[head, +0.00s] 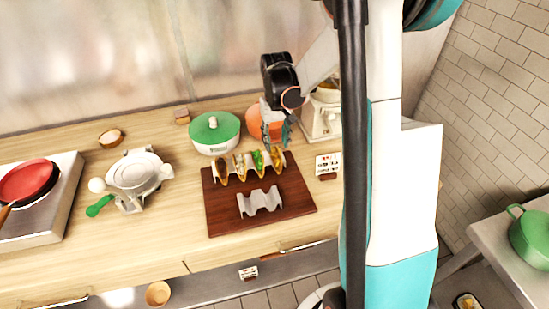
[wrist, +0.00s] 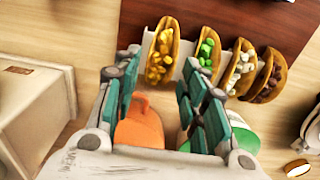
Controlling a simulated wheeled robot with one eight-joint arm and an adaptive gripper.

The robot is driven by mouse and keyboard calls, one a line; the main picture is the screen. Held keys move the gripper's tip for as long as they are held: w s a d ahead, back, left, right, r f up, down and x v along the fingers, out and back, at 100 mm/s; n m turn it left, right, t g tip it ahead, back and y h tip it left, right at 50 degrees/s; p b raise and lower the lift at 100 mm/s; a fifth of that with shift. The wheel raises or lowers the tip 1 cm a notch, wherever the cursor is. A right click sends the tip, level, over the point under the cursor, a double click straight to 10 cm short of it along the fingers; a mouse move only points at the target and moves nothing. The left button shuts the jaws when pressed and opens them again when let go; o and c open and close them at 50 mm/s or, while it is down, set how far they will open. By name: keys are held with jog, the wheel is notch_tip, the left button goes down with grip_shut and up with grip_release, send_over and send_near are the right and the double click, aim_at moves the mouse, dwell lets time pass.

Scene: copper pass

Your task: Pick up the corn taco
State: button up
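The corn taco (wrist: 162,55), a folded shell with yellow kernels, stands upright at the left end of a row of tacos in the wrist view. In the head view the corn taco (head: 278,158) is at the right end of the row. My gripper (wrist: 158,82) is open and empty, its teal fingers spread apart. In the head view my gripper (head: 277,138) points down above the right end of the row. In the wrist view, the corn taco appears just beyond the fingertips, and I see no contact.
Tacos with green (wrist: 207,50), white (wrist: 240,68) and dark (wrist: 268,78) fillings stand beside it. A dark board (head: 225,217) also bears an empty wavy holder (head: 260,203). A green-lidded pot (head: 214,133), an orange pot (head: 257,124) and a pale appliance (head: 322,118) stand behind.

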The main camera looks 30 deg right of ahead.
aim_at(275, 151)
jog(key=f, duration=0.1)
jog(key=f+b, duration=0.1)
jog(key=f, duration=0.3)
jog(key=shift+w, duration=0.35)
jog(key=shift+r, duration=0.1)
jog(key=c, duration=0.8)
